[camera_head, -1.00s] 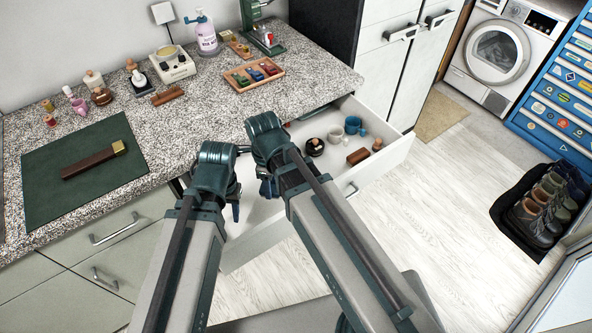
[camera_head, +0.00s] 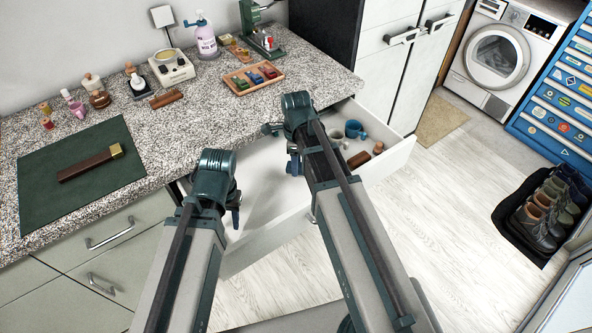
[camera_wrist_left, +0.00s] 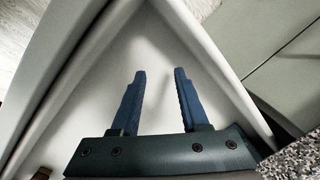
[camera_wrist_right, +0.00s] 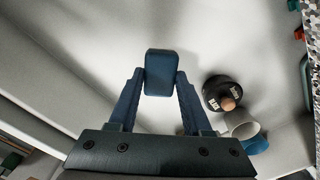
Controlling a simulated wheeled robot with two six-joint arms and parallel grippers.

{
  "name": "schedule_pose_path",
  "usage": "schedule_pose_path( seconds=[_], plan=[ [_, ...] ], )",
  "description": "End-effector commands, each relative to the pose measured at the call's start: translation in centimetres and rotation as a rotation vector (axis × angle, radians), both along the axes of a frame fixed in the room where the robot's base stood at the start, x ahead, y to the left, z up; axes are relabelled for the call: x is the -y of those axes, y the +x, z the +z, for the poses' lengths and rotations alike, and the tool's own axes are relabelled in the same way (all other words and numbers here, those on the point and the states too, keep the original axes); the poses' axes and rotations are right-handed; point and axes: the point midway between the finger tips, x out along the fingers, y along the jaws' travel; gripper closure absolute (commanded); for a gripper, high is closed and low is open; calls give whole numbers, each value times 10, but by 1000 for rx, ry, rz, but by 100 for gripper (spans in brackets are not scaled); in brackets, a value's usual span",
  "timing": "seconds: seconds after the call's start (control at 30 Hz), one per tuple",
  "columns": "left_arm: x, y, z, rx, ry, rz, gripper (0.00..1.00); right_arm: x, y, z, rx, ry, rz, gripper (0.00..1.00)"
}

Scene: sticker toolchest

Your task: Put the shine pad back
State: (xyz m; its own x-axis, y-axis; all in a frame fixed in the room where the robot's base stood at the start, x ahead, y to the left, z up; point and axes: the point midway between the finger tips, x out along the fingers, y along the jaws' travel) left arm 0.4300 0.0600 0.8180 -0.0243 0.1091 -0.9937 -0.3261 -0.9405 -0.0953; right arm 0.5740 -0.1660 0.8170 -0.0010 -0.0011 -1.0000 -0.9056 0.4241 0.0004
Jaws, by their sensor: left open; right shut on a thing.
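A dark blue rounded block (camera_wrist_right: 162,73), apparently the shine pad, is between the fingertips of my right gripper (camera_wrist_right: 161,82) in the right wrist view. That gripper is shut on it over the white open drawer (camera_head: 392,172). In the head view the right gripper (camera_head: 294,163) is mostly behind its own arm, and the block is hidden there. My left gripper (camera_wrist_left: 154,75) is open and empty over a bare corner of the drawer in the left wrist view. It also shows in the head view (camera_head: 234,208), at the drawer's left part.
The counter holds a dark green mat (camera_head: 60,205) and a wooden tray (camera_head: 254,78). The drawer's left part looks bare.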

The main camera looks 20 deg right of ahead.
Motion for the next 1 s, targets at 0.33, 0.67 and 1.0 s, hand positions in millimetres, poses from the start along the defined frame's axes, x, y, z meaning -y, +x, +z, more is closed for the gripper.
schedule_pose_path(
  seconds=[0.33, 0.67, 1.0],
  plan=[
    [0, 0, -31, 0, 0, -1, 55, -1, -1, -31, 0, 0, 1, 96],
    [0, 0, -34, 0, 0, 0, 55, -1, -1, -34, 0, 0, 1, 48],
    [0, 0, -33, 0, 0, 0, 55, -1, -1, -33, 0, 0, 1, 21]
  ],
)
